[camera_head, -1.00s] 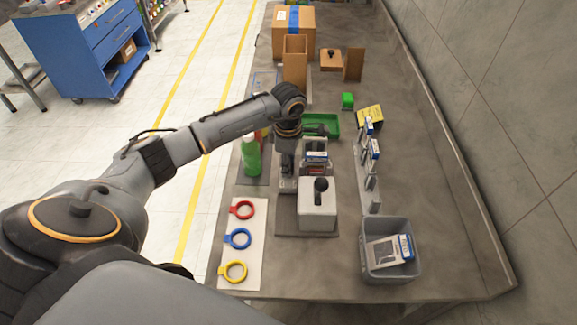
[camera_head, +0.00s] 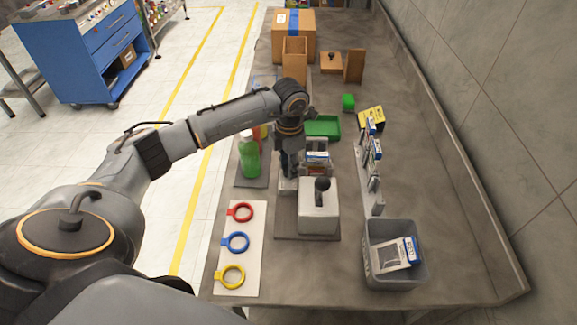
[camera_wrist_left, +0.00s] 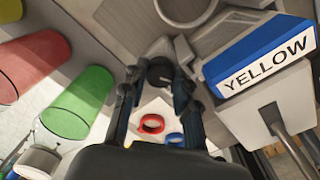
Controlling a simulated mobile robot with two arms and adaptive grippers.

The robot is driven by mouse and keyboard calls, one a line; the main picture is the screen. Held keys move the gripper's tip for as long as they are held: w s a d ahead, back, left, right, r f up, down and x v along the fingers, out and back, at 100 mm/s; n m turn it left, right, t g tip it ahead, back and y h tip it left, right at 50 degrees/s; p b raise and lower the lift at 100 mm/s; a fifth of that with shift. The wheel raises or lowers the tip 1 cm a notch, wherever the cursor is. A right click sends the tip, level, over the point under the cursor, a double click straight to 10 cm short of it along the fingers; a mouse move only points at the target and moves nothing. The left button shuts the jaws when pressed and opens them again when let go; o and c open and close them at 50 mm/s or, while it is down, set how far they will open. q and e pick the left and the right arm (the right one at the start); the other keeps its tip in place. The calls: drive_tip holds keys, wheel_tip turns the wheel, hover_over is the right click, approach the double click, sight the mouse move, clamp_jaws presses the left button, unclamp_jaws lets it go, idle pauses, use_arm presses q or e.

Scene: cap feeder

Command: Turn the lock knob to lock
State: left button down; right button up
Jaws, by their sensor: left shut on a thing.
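The feeder, a white box (camera_head: 319,207) with a black lever on top, stands on a dark base plate (camera_head: 306,236) on the bench. My left gripper (camera_head: 288,170) points down just behind and left of the box. In the left wrist view my left gripper (camera_wrist_left: 158,88) has its two fingers around a small dark round knob (camera_wrist_left: 160,71), and it is shut on it. The lock knob is hidden in the head view by the gripper. A blue block labelled YELLOW (camera_wrist_left: 262,58) is close to the right of the fingers. My right gripper is not in view.
Red, blue and yellow rings (camera_head: 238,242) lie on a white board at front left. A green bottle (camera_head: 249,158) stands left of my gripper. A green tray (camera_head: 323,126) is behind. A grey bin (camera_head: 372,272) with boxes sits at front right.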

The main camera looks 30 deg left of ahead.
use_arm(q)
drive_tip(key=shift+n, duration=0.3)
drive_tip(key=c, duration=1)
unclamp_jaws()
wheel_tip(320, 180, up, 12)
drive_tip(key=shift+d, duration=0.15)
drive_tip(key=shift+s+f, duration=0.1)
